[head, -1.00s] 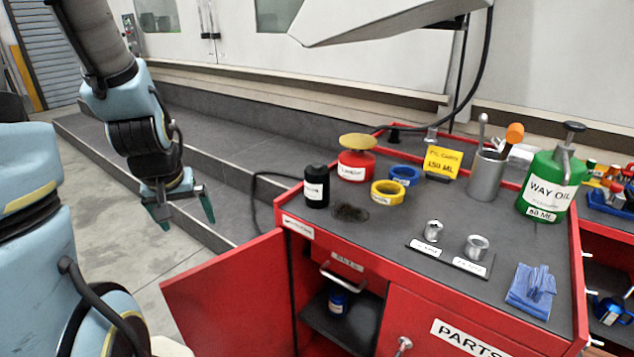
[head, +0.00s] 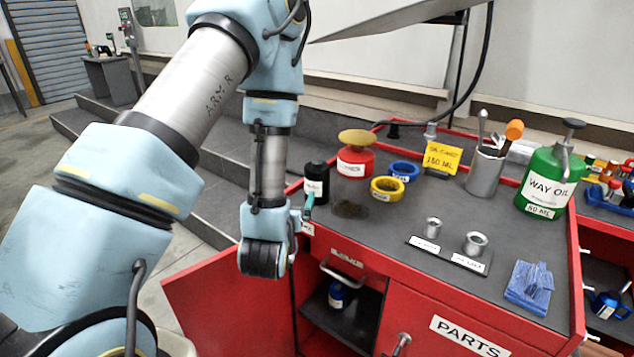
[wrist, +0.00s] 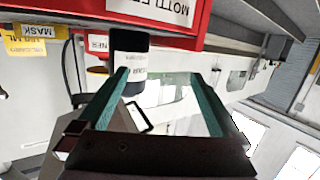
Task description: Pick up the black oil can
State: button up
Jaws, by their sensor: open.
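The black oil can (head: 316,186), a small black bottle with a white label, stands upright on the left front corner of the red cart's grey top. It also shows in the wrist view (wrist: 130,42), upper left of centre. My gripper (wrist: 157,76) is open and empty, with two teal fingers spread apart. In the wrist view the can appears beyond the fingers, close to the left one. In the head view one teal finger (head: 308,204) shows against the can's lower left side; my wrist hides the rest. I cannot tell whether they touch.
A red can with a yellow top (head: 355,160) stands just right of the black can, beside blue (head: 404,171) and yellow (head: 387,188) tape rolls. A dark stain (head: 350,209) lies in front. The cart's left door (head: 232,305) hangs open below my wrist.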

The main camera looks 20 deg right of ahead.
aim_at(314, 182)
jog(key=d+b, duration=0.1)
jog(key=s+d+h+b, duration=0.1)
jog(key=s+d+m+t+h+b, duration=0.1)
jog(key=b, duration=0.1)
jog(key=shift+s+d+r, duration=0.15)
jog(key=shift+s+r, duration=0.05)
jog(key=shift+r, duration=0.15)
jog(key=b+x, duration=0.2)
jog(key=b, duration=0.1)
jog(key=shift+w+d, duration=0.1)
jog(key=shift+d, duration=0.05)
jog(key=shift+w+d+r+b, duration=0.15)
jog(key=shift+w+d+b, duration=0.1)
jog(key=shift+w+b, duration=0.35)
jog(key=shift+d+r, duration=0.15)
jog(key=p+x, duration=0.2)
jog(key=x, duration=0.2)
jog(key=shift+d+r, duration=0.2)
jog(key=shift+d, duration=0.05)
jog(key=shift+w+d+f, duration=0.1)
jog(key=shift+w+d, duration=0.1)
jog(key=shift+w, duration=0.1)
